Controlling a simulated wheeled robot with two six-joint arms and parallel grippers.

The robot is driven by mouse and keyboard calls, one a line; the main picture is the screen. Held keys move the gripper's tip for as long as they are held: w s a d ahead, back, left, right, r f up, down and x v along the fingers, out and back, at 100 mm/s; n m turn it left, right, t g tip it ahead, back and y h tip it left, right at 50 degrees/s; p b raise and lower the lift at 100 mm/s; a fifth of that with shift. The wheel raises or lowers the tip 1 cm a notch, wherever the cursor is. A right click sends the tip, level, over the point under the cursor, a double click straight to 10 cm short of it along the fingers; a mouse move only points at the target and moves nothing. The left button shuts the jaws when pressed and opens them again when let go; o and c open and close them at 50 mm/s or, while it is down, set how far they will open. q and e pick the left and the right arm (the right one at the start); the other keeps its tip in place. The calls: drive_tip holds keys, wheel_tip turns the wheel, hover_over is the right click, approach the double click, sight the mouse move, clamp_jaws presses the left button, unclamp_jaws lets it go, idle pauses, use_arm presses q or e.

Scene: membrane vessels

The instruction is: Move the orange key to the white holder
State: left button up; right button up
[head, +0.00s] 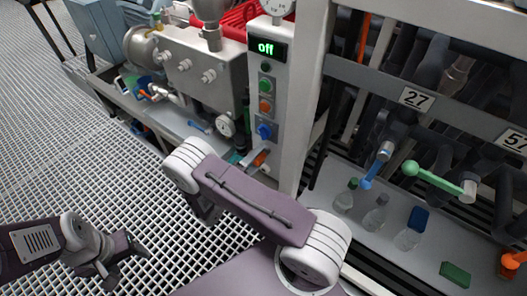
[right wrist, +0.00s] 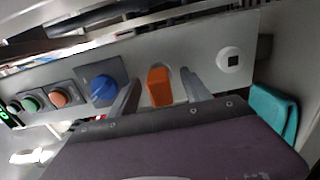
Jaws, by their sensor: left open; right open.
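The orange key (right wrist: 160,88) stands out from the grey panel in the right wrist view. The white holder (right wrist: 229,60) is a round white fitting with a dark square hole, to the right of the key on the same panel. My right gripper (right wrist: 160,77) is open, with one finger on each side of the key; I cannot tell whether they touch it. In the head view, the key (head: 260,158) shows small below the blue knob, and my right arm hides much around it. My left gripper (head: 128,252) is open and empty above the grating at lower left.
The panel carries a blue knob (right wrist: 103,90) left of the key, then orange and green buttons. A teal object (right wrist: 276,112) is at right in the wrist view. A white post (head: 310,90) and a shelf with bottles (head: 375,215) and valve handles stand right of the panel.

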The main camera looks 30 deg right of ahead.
sight(254, 163)
idle(0.5)
clamp_jaws()
idle(1.2)
drive_tip(key=shift+a, duration=0.1)
drive_tip(key=shift+v, duration=2.95)
drive_tip(key=shift+s, duration=0.1)
wheel_tip(254, 163, down, 12)
drive_tip(key=b, duration=1)
drive_tip(key=shift+a+r+b, duration=0.25)
drive_tip(key=shift+a+b, duration=0.1)
drive_tip(key=shift+b, duration=0.05)
